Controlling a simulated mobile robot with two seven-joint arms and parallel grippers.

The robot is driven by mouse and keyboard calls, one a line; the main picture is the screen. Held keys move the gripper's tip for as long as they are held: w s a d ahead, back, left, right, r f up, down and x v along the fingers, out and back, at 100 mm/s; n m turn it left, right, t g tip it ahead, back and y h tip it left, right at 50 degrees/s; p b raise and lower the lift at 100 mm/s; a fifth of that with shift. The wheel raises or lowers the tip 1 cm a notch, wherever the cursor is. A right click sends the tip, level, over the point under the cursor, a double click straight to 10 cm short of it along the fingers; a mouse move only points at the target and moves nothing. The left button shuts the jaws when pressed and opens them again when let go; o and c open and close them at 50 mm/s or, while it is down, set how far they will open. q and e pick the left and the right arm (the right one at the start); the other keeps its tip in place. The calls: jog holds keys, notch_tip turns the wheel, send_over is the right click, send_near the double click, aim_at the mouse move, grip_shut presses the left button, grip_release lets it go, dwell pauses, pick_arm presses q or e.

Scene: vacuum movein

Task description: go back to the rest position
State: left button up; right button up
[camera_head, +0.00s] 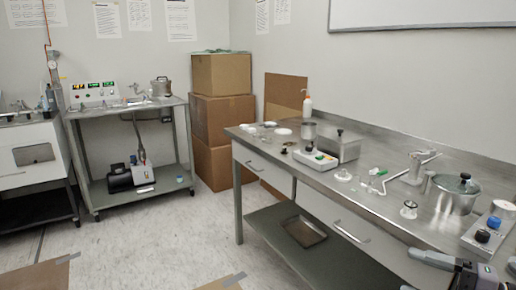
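A grey and black part (440,262) at the bottom right edge looks like my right gripper. It shows in front of the near edge of the steel workbench (350,185). It is cut off by the frame, and I cannot tell whether its fingers are open or shut, or whether it touches the bench. I see nothing held in it. My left gripper is not in view.
The bench carries a steel pot (453,197), a control box (315,158), a white bottle (307,106) and small glass parts. A wheeled cart (130,107) stands at the back left, beside stacked cardboard boxes (221,110). The floor between (150,235) is mostly clear.

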jog(key=s+a+f+m+t+h+p, duration=0.1)
jog(key=s+f+m+t+h+p, duration=0.2)
jog(key=f+m, duration=0.45)
jog(key=s+a+f+m+h+p, duration=0.1)
jog(key=s+f+m+h, duration=0.1)
jog(key=f+m+h, duration=0.5)
jog(key=s+a+f+m+g+p, duration=0.2)
jog(key=s+a+f+m+g, duration=0.2)
jog(key=s+a+f+m, duration=0.2)
jog(key=s+a+m, duration=0.1)
jog(key=s+a, duration=0.1)
jog(key=a, duration=0.1)
jog(key=shift+s+a+f+m+p, duration=0.15)
jog(key=shift+a+f+m+p, duration=0.15)
jog(key=shift+a+m+p, duration=0.1)
